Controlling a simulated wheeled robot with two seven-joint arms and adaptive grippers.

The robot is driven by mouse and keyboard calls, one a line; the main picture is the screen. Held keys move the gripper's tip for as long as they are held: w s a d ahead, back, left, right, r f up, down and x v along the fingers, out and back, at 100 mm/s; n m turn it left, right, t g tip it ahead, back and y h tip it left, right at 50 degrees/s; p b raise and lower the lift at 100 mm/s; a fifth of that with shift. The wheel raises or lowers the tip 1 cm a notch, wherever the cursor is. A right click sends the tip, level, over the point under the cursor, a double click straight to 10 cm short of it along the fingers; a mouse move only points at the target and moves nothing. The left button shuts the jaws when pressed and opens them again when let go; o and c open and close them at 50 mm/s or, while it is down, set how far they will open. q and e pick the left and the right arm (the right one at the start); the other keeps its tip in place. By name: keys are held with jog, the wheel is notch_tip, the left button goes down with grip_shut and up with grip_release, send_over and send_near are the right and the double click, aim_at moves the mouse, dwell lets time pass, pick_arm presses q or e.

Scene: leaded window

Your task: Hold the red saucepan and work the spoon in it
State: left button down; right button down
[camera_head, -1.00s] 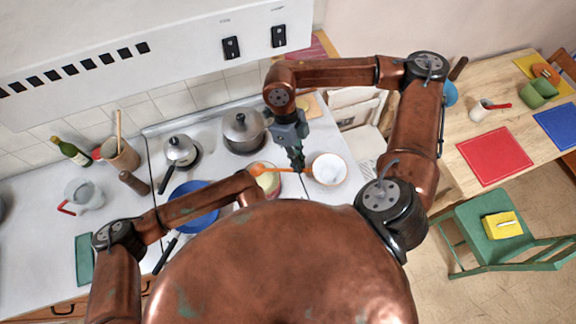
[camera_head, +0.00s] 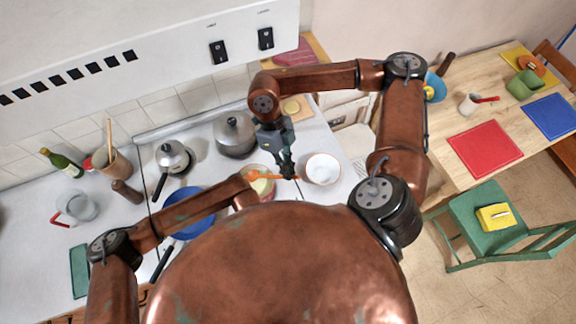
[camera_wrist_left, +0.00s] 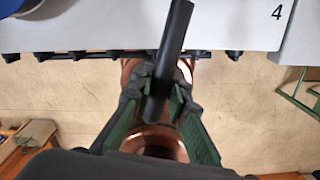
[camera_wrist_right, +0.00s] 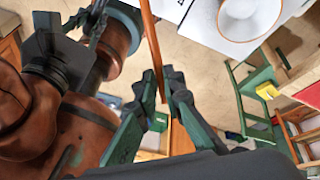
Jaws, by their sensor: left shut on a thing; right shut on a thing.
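The red saucepan (camera_head: 264,188) shows only in part in the head view, with pale yellow contents, cut off below by my own body. My left gripper (camera_wrist_left: 160,92) is shut on the saucepan's black handle (camera_wrist_left: 174,45) in the left wrist view; my body hides it in the head view. My right gripper (camera_head: 288,172) is shut on the orange spoon (camera_head: 257,176), just right of the saucepan. The spoon reaches left over the pan; its tip is hard to make out. The spoon's shaft also stands between the fingers in the right wrist view (camera_wrist_right: 152,45).
A white bowl (camera_head: 322,168) stands close to the right of my right gripper. A lidded pot (camera_head: 235,133), a smaller lidded pot (camera_head: 172,158) and a blue pan (camera_head: 188,200) are on the stove. A wooden table (camera_head: 450,135) and green chair (camera_head: 485,235) are at the right.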

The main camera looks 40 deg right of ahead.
notch_tip(320, 180, down, 8)
dwell(1.1)
jog(key=shift+f, duration=0.1)
jog(key=shift+w+a, duration=0.4)
jog(key=shift+w, duration=0.35)
jog(key=shift+w+a, duration=0.45)
jog(key=shift+w, duration=0.25)
jog(key=shift+w+a, duration=0.4)
jog(key=shift+w, duration=0.35)
dwell(4.2)
